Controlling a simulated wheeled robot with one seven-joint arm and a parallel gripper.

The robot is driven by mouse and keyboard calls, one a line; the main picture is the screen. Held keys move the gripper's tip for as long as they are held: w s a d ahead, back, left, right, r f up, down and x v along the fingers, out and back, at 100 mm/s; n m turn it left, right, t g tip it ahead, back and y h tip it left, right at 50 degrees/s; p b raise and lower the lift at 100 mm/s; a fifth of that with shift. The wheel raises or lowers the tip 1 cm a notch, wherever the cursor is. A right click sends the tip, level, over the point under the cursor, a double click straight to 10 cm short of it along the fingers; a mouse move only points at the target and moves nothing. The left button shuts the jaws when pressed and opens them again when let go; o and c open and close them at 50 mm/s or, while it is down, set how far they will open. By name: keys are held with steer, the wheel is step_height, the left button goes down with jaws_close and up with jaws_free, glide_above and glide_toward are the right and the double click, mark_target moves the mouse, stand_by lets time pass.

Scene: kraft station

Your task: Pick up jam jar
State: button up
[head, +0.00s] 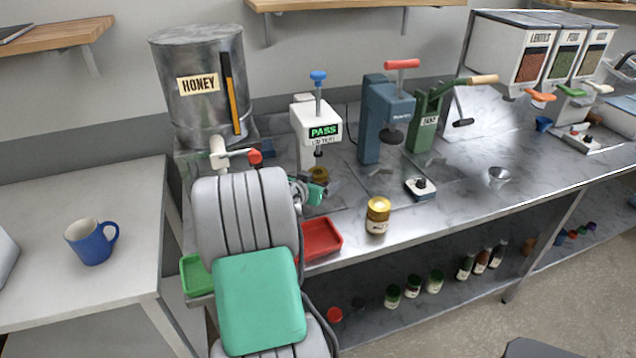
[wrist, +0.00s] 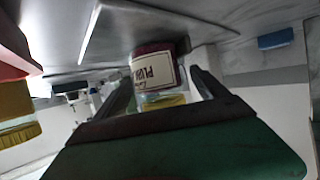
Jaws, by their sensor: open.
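A jam jar with a gold lid (head: 319,174) stands on the counter below the PASS tester, partly hidden by my gripper. In the wrist view, which looks upside down, this jar (wrist: 155,72) shows a label reading "PLUM", dark contents and a yellow lid. My gripper (wrist: 165,90) is open, with one finger on either side of the jar in the picture. I cannot tell whether the fingers touch it. In the head view my gripper (head: 312,190) is mostly hidden behind my arm. A second gold-lidded jar (head: 377,216) stands near the counter's front edge.
The PASS tester (head: 318,124) rises close behind the jar. A red tray (head: 320,240) and a green tray (head: 196,275) sit near the front edge. The honey drum (head: 190,115) is at left, a blue press (head: 372,120) at right. A small scale-like device (head: 420,188) stands further right.

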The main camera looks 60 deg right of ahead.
steer(key=shift+c, duration=0.3)
jaws_close()
stand_by(0.5)
